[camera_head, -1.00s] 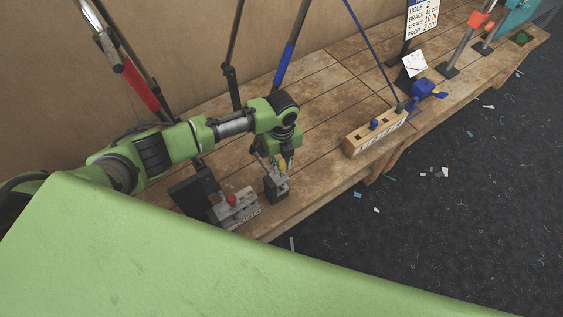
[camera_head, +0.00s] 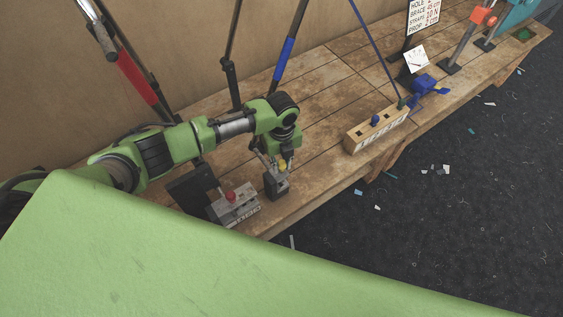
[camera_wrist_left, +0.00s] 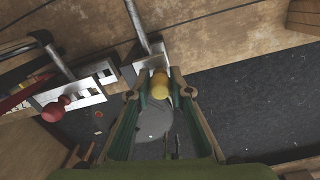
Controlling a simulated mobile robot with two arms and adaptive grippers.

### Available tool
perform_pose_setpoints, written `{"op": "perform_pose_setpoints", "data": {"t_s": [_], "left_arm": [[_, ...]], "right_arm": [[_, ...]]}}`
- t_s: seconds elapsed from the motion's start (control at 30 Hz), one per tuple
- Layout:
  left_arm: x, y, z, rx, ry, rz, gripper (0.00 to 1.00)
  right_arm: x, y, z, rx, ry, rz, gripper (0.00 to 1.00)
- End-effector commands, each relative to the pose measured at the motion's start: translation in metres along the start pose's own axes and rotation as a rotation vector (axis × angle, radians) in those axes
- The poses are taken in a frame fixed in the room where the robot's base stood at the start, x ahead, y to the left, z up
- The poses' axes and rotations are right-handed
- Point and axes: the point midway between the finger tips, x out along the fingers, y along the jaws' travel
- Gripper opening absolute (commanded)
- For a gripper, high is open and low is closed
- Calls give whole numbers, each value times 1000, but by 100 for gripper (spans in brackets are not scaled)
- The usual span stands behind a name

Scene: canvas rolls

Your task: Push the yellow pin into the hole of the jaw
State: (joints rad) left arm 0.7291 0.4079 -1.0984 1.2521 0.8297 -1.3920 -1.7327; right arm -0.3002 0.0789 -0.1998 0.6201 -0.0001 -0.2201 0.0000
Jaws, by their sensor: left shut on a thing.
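My left gripper (camera_head: 280,160) is shut on the yellow pin, low over the dark grey jaw (camera_head: 276,186) near the bench's front edge. In the left wrist view the yellow pin (camera_wrist_left: 159,86) shows its rounded end between the two fingers (camera_wrist_left: 161,94). The jaw's pale metal top (camera_wrist_left: 148,62) lies just beyond the pin there. The pin's lower end and the hole are hidden, so I cannot tell how far the pin is in. My right gripper is in neither view.
A grey block with a red knob (camera_head: 231,197) stands left of the jaw on the wooden bench (camera_head: 335,85). A wooden block with a blue peg (camera_head: 376,134) and a blue clamp (camera_head: 424,85) stand to the right. Poles rise behind my arm.

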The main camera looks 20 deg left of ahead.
Motion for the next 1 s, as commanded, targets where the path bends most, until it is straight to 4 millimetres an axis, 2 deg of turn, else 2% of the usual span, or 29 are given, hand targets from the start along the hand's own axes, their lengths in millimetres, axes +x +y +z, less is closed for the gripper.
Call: {"op": "perform_pose_setpoints", "data": {"t_s": [0.23, 0.27, 0.3, 0.33, 0.73, 0.87, 1.0], "left_arm": [[7, 0, 0, 0, 0, 0, 0], [6, 0, 0, 0, 0, 0, 25], [6, 0, 0, 0, 0, 0, 35], [6, 0, 0, 0, 0, 0, 39], [1, 0, 0, 0, 0, -2, 39], [-16, -1, 1, 0, -1, -3, 39], [-46, -1, 1, 0, -3, -5, 39]], "right_arm": [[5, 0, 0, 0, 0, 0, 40], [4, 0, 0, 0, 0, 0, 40], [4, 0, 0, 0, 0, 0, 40], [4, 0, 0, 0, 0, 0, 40], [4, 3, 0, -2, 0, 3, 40], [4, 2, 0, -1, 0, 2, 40], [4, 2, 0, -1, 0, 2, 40]]}}
